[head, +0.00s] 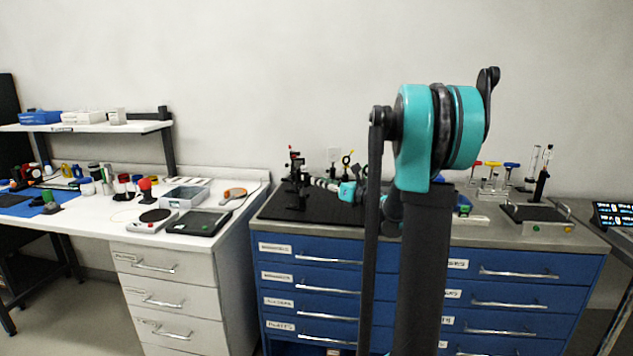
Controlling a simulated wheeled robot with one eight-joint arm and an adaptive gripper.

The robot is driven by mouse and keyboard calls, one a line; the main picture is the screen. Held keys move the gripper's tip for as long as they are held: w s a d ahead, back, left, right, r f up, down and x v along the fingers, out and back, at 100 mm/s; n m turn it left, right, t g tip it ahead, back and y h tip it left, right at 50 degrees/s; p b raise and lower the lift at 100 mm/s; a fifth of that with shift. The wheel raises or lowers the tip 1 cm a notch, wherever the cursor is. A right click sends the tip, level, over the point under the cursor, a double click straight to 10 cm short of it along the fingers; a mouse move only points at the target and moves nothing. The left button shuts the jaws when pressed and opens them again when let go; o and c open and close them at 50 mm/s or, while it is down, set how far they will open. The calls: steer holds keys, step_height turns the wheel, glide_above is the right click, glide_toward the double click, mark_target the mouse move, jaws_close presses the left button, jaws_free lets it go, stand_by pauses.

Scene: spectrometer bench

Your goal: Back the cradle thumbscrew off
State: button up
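A black optical mount (296,178) stands upright on the dark breadboard (275,207) at the left end of the blue-drawer bench, with a small red part near its top. The cradle and its thumbscrew are too small to make out with certainty. My gripper (312,181) reaches left over the breadboard, its tip close beside the mount. I cannot tell whether it touches the mount, or whether its fingers are open or shut. My arm's large teal joint and dark link stand in front of the bench's middle and hide part of it.
Right of my arm are several colour-handled tools (492,175) and a dark stand (541,180) on a plate. A white bench at left holds a hotplate (153,220), a black tray (196,222) and a clear-lidded box (185,196).

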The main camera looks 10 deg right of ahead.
steer(key=shift+x, duration=1.6)
jaws_close()
